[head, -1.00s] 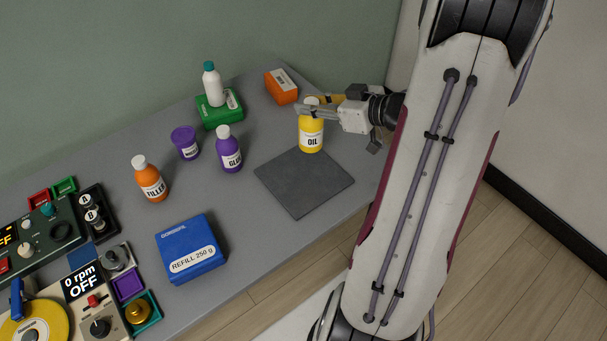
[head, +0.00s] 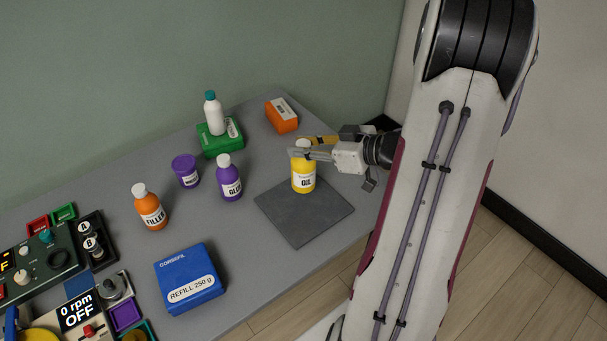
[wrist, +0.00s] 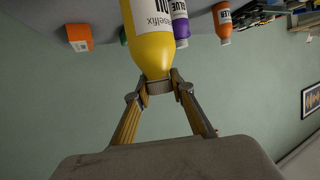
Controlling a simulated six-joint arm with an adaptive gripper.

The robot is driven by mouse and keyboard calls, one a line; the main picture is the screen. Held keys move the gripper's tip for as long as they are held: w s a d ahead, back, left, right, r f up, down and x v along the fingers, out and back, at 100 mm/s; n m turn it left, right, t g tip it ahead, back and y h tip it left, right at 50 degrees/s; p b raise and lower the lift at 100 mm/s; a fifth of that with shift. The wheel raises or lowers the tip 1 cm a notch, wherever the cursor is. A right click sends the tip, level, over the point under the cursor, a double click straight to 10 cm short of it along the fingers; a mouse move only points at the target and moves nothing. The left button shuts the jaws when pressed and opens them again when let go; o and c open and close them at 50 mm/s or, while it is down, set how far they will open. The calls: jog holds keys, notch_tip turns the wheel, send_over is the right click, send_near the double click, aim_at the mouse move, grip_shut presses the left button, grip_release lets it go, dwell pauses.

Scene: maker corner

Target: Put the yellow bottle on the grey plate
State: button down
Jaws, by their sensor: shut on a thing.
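The yellow bottle (head: 304,180), labelled OIL, is upright over the far part of the dark grey plate (head: 308,222) in the head view. I cannot tell whether its base touches the plate. My gripper (head: 303,147) is shut on the bottle near its top, reaching in from the right. In the wrist view the yellow bottle (wrist: 152,35) appears upside down, with its shoulder and neck between the fingertips of my gripper (wrist: 160,85). The bottle's cap is largely hidden by the fingers.
A purple GLUE bottle (head: 229,182) stands left of the plate. An orange box (head: 282,117) lies behind it, and a white bottle (head: 213,113) stands on a green box (head: 221,143). A blue REFILL box (head: 189,279) lies at front left. The plate's front part is bare.

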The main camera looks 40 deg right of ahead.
aim_at(304, 169)
jog(key=shift+f, duration=1.85)
jog(key=shift+f, duration=2.25)
jog(key=c, duration=1.7)
grip_release()
jog(key=shift+r+v, duration=0.2)
jog(key=shift+v, duration=5.9)
jog(key=shift+a, duration=0.1)
